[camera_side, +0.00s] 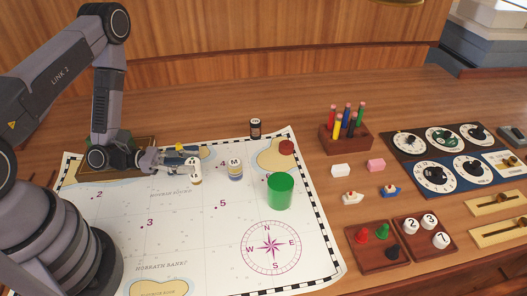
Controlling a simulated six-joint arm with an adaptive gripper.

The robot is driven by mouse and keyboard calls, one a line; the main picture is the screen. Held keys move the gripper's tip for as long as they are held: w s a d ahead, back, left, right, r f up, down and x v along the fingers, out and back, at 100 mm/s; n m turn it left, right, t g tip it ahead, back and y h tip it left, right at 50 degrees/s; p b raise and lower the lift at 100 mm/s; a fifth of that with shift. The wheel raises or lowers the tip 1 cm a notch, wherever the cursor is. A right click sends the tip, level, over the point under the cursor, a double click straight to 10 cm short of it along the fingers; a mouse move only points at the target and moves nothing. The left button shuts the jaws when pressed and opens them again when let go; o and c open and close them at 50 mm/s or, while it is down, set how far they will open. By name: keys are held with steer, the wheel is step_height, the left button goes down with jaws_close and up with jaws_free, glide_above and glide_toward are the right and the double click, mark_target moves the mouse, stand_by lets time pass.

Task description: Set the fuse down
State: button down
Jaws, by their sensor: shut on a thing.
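My gripper (186,162) is low over the left half of the sea chart, reaching in from the left. It is shut on the fuse (196,175), a small pale cylinder with a darker, brownish band. The fuse looks upright at the fingertips, close to the chart. I cannot tell whether its lower end touches the paper. The fingers hide part of its upper end.
The chart (185,225) lies on a wooden desk. A dark canister (255,128) stands behind. A small yellow thing (180,147) is behind my gripper. The chart's front is clear.

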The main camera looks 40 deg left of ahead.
steer(key=s+d+r+m+g+h, duration=0.1)
steer(key=s+d+r+m+g, duration=0.15)
steer(key=d, duration=0.65)
steer(key=s+d+r+m+g+h, duration=0.1)
steer(key=s+d+m+g, duration=0.15)
steer(key=d, duration=0.75)
steer(key=shift+n+g, duration=0.4)
steer(key=shift+n, duration=0.1)
steer(key=w+d+f, duration=0.9)
steer(key=shift+f, duration=0.25)
steer(key=shift+w+d+f, duration=0.1)
steer(key=shift+w+f, duration=0.05)
steer(key=shift+f, duration=0.8)
steer(key=shift+w+d+f, duration=0.1)
steer(key=shift+f, duration=0.8)
steer(key=shift+f, duration=0.1)
steer(key=c, duration=0.7)
jaws_free()
steer(key=shift+c, duration=0.2)
